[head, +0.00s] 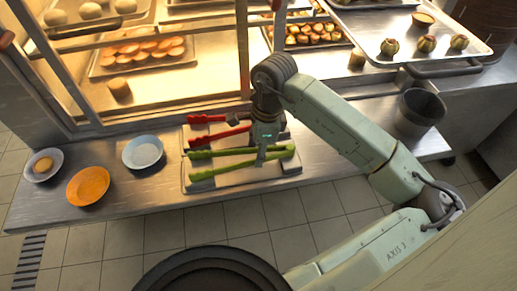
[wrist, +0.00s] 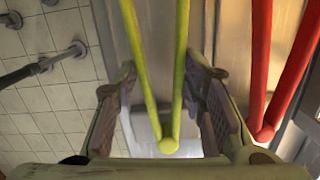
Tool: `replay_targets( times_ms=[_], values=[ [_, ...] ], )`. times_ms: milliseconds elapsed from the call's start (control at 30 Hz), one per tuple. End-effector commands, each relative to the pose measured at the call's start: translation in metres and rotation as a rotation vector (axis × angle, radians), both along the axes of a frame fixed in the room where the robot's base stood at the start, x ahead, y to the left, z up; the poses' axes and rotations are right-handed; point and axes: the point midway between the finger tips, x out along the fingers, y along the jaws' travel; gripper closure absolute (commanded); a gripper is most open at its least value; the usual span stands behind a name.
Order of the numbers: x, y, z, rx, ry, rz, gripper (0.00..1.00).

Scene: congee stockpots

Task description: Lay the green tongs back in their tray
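The green tongs (head: 228,166) lie over the front part of a metal tray (head: 245,180) in the head view, their joined end to the right. I cannot tell whether they touch the tray floor. My gripper (head: 262,158) is over the tray, around the tongs near that joined end. In the wrist view, the green tongs (wrist: 168,143) run between the two fingers of my gripper (wrist: 165,115), with a visible gap on each side. The fingers are open. The red tongs (head: 218,136) lie at the tray's back and also show in the wrist view (wrist: 264,130).
A white-blue bowl (head: 143,152), an orange bowl (head: 88,186) and a small bowl with a yolk-coloured item (head: 43,165) stand left on the counter. A glass food cabinet (head: 160,85) rises behind the tray. A dark pot (head: 416,112) stands at right.

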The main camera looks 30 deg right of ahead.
Motion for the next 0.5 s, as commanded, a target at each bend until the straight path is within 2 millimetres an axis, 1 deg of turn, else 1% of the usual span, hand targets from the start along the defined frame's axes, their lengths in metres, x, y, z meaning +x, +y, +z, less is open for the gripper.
replay_targets(
  times_ms=[67, 100, 400, 500],
  values=[
    [0.0, 0.0, 0.0004, 0.0, 0.0, 0.0, 0.66],
    [0.0, 0.0, 0.0004, 0.0, 0.0, 0.0, 0.61],
    [0.0, 0.0, 0.0003, 0.0, 0.0, 0.0, 0.41],
    [0.0, 0.0, 0.0002, 0.0, 0.0, 0.0, 0.39]
  ],
)
